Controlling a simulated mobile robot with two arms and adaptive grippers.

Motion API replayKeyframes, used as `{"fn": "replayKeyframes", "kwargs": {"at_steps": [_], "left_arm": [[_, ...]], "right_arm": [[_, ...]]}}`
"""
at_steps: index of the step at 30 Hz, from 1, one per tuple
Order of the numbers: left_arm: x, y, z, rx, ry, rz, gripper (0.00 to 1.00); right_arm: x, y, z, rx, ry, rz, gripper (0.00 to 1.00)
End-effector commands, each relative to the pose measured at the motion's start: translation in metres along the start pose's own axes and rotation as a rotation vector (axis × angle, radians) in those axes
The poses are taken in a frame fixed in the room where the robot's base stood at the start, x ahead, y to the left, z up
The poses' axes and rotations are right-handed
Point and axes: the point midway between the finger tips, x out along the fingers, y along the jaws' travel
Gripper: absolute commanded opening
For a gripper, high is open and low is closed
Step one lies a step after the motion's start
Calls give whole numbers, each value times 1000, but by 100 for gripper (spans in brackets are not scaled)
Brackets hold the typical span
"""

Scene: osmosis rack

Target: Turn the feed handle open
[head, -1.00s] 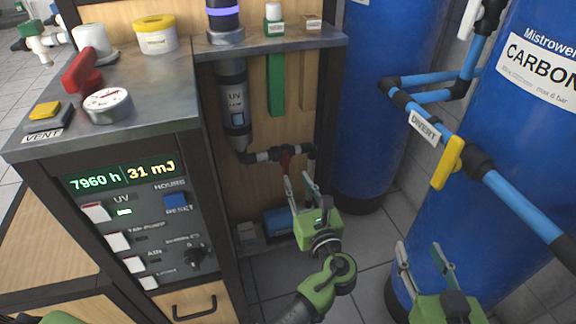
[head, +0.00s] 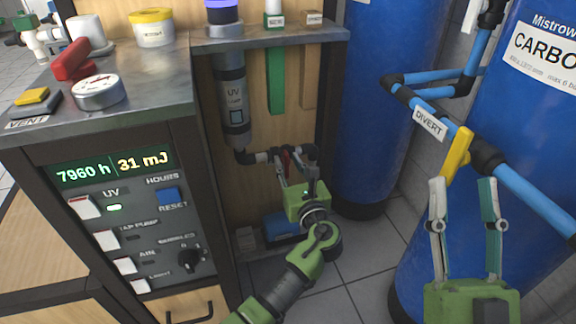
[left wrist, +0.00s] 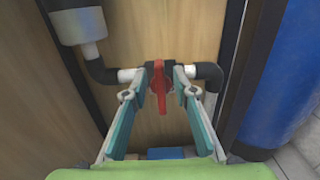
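A red handle (left wrist: 160,88) on a pipe valve hangs down between two black elbows, in front of a wooden panel. In the head view the red handle (head: 286,161) is partly hidden by my left gripper (head: 297,162). In the left wrist view my left gripper (left wrist: 164,78) is open, one finger on each side of the handle; I cannot tell whether they touch it. No label shows on this handle. A yellow handle (head: 457,155) sits on the blue pipe by a DIVERT label (head: 430,122). My right gripper (head: 463,183) is open and empty just below it.
A grey UV lamp tube (head: 232,95) stands above the left elbow. A control cabinet (head: 110,190) is at left, with a red handle (head: 72,58) and a gauge (head: 98,91) on top. Blue tanks (head: 375,100) stand to the right. Floor tiles (head: 365,270) show between.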

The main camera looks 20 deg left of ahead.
Motion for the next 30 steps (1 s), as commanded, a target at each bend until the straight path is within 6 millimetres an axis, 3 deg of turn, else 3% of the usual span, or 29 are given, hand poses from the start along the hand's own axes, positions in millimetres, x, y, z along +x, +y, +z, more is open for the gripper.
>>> {"fn": "replayKeyframes", "kwargs": {"at_steps": [13,16,30], "left_arm": [[4,0,0,0,1,0,26],[4,0,0,0,1,0,0],[4,1,0,-50,0,0,0]], "right_arm": [[0,-1,-12,3,55,-2,40],[0,-1,-12,2,55,-2,40],[1,-1,-8,1,34,-2,40]]}}
